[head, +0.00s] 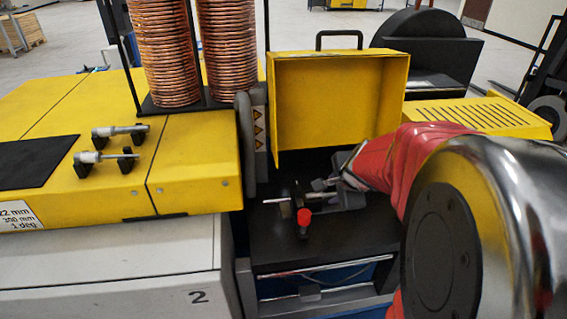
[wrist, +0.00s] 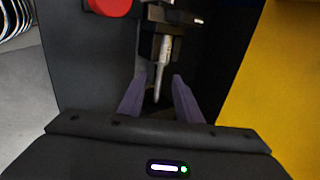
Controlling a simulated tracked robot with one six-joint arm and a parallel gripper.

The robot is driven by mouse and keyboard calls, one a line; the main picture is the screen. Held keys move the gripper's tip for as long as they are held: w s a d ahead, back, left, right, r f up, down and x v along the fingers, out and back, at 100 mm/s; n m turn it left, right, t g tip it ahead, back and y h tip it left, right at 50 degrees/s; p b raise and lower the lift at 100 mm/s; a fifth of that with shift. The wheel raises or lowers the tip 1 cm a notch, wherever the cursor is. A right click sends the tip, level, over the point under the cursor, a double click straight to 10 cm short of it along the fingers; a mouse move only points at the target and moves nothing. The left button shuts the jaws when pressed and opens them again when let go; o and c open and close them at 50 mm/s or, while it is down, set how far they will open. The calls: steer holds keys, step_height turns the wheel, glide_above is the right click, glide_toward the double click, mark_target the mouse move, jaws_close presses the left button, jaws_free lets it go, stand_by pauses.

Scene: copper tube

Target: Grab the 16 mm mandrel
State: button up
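In the wrist view, a slim metal mandrel-like rod (wrist: 162,62) sticks out of a black holder (wrist: 158,20) towards my gripper (wrist: 160,80). My gripper's two dark fingers are open, one on each side of the rod's tip, with gaps beside it. In the head view, my gripper (head: 338,183) is low at the bending head, under the raised yellow cover; the rod is hard to make out there. Two metal mandrels with black supports lie on the yellow machine top, a rear one (head: 121,131) and a front one (head: 106,157). No 16 mm marking is readable.
The yellow cover (head: 335,105) stands open above the bending head. A red knob (head: 304,218) is at the front of the dark bed (head: 325,245). Copper coils (head: 168,50) stand at the back left. A slotted yellow panel (head: 485,115) is at the right.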

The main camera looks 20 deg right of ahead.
mark_target(329, 194)
steer(key=shift+x, duration=1.6)
jaws_close()
